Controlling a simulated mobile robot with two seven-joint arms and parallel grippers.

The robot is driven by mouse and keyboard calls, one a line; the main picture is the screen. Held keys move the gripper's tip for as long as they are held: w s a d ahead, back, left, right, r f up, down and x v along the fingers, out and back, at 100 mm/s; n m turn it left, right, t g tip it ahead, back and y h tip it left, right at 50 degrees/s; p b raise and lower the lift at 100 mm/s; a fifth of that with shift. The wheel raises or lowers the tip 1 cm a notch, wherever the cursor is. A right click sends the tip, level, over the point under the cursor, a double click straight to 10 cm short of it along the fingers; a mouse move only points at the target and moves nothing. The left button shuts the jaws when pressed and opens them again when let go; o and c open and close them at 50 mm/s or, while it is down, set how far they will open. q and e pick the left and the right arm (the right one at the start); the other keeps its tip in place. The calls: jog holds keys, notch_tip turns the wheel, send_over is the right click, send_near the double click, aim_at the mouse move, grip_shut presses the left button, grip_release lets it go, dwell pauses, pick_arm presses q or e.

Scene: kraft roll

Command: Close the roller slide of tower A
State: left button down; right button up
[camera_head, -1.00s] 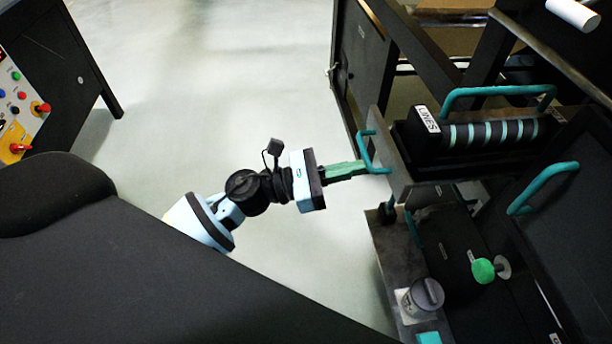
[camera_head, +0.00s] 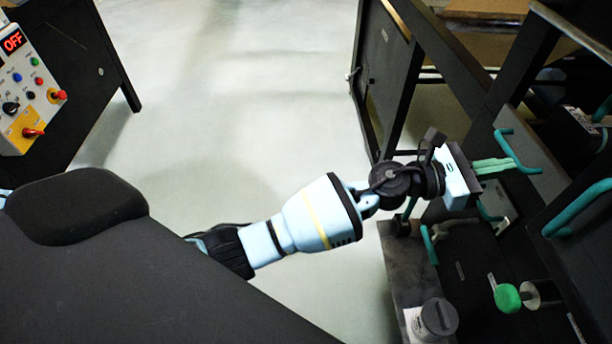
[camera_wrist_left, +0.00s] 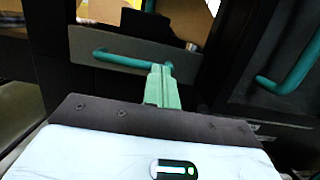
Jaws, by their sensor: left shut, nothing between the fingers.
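The roller slide shows its front plate (camera_wrist_left: 85,45) with a teal bar handle (camera_head: 518,152) on it. The handle also shows in the wrist view (camera_wrist_left: 125,60). The roller block (camera_head: 578,122) behind it sits mostly inside the dark tower frame, and only part of it shows. My left gripper (camera_head: 508,164) comes in from the left with its green fingers shut and empty. Their tips are at the slide's handle, and in the wrist view the fingers (camera_wrist_left: 162,85) overlap its right end. I cannot tell whether they touch. My right gripper is not in view.
Another teal handle (camera_head: 575,210) is on a dark panel at the right. Below are a green knob (camera_head: 508,297) and a grey knob (camera_head: 438,317). A control panel (camera_head: 30,85) reading OFF stands at the far left. The pale floor (camera_head: 230,110) between is clear.

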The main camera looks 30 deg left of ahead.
pick_arm(q)
jog(key=shift+b+x, duration=0.3)
jog(key=shift+x, duration=0.8)
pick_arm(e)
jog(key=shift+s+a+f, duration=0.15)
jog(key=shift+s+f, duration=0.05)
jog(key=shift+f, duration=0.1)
pick_arm(q)
jog(key=shift+r, duration=0.15)
jog(key=shift+a, duration=0.1)
